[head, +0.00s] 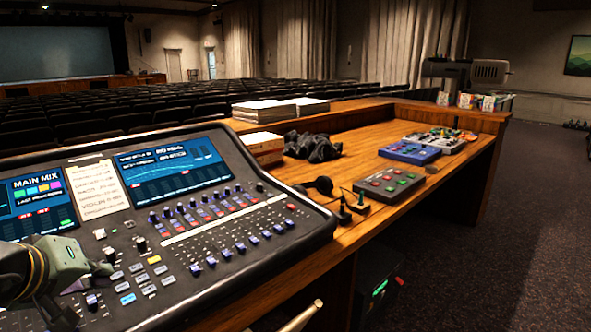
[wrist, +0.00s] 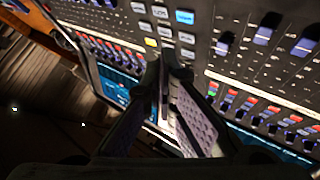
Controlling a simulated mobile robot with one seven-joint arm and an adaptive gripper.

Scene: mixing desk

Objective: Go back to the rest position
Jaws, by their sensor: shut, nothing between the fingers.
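My gripper (wrist: 166,66) is shut and empty in the wrist view, its two fingers together over the mixing console. In the head view my gripper (head: 100,268) is at the lower left, just over the left part of the console's control surface. The mixing console (head: 250,262) fills the lower left of the head view, with rows of faders, knobs and lit screens. Its faders and coloured buttons also show around the fingers in the wrist view (wrist: 250,75). I cannot tell whether the fingertips touch the panel.
On the wooden desk (head: 372,160) right of the console are a dark cloth heap (head: 314,147), stacks of paper (head: 266,110), headphones (head: 318,186), a grey button box (head: 389,183) and a blue box (head: 409,152). The carpet (head: 520,240) at the right is clear.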

